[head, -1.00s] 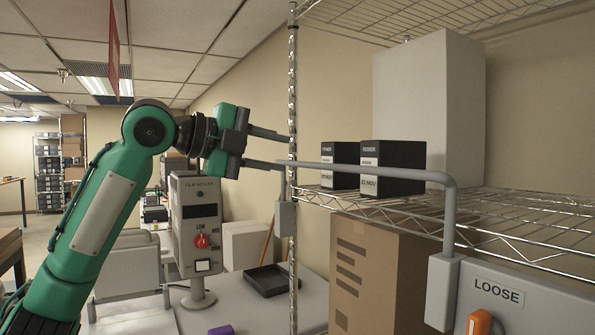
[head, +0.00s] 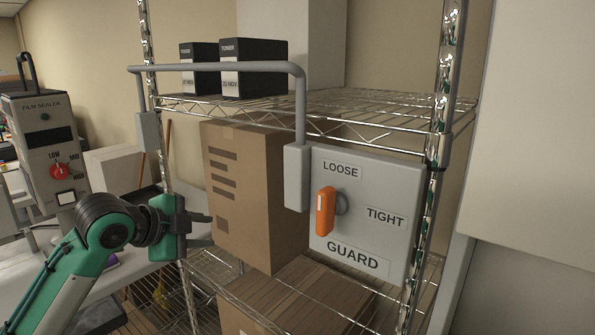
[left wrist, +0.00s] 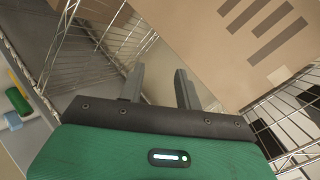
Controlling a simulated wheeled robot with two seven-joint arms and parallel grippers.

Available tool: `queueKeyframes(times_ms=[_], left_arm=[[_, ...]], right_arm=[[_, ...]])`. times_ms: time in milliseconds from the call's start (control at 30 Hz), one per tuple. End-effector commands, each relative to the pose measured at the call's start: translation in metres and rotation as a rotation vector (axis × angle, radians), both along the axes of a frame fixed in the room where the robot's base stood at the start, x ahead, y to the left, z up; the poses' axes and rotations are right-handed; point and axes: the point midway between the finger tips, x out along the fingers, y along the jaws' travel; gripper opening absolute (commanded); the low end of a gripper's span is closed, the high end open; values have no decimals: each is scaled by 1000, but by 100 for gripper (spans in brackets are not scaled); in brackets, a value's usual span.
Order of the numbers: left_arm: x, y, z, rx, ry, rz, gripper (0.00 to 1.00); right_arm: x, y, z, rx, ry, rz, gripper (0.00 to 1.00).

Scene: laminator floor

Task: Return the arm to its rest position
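My left arm comes in from the lower left of the head view, green with dark joints. Its gripper (head: 208,230) is beside the left face of the tall cardboard box (head: 246,190), below the grey guard bar (head: 220,67). In the left wrist view the two grey fingers of the left gripper (left wrist: 160,88) stand apart with nothing between them. I cannot tell whether the gripper touches the box. My right gripper is in neither view.
A wire shelf (head: 365,107) holds two black toner boxes (head: 253,70). A grey GUARD panel (head: 390,185) has an upright orange handle (head: 326,211) below LOOSE. The film sealer (head: 40,140) stands left. A metal post (head: 437,150) rises at right.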

Motion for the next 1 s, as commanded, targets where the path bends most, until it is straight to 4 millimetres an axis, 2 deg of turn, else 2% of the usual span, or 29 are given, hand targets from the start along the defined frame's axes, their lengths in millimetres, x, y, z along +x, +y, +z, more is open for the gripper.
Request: queueKeyframes(times_ms=[33,100,267,500,767,1000], left_arm=[[-5,-5,-26,-20,43,20,34],[-12,-9,-56,-45,95,57,34],[-35,-16,-120,-106,210,153,34],[-82,-18,-206,-196,381,329,34],[-151,-12,-284,-282,559,562,34],[-227,3,-340,-338,712,821,34]], right_arm=[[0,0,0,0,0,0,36],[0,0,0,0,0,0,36],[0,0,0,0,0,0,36],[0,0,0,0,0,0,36],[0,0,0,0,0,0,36],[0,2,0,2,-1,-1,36]])
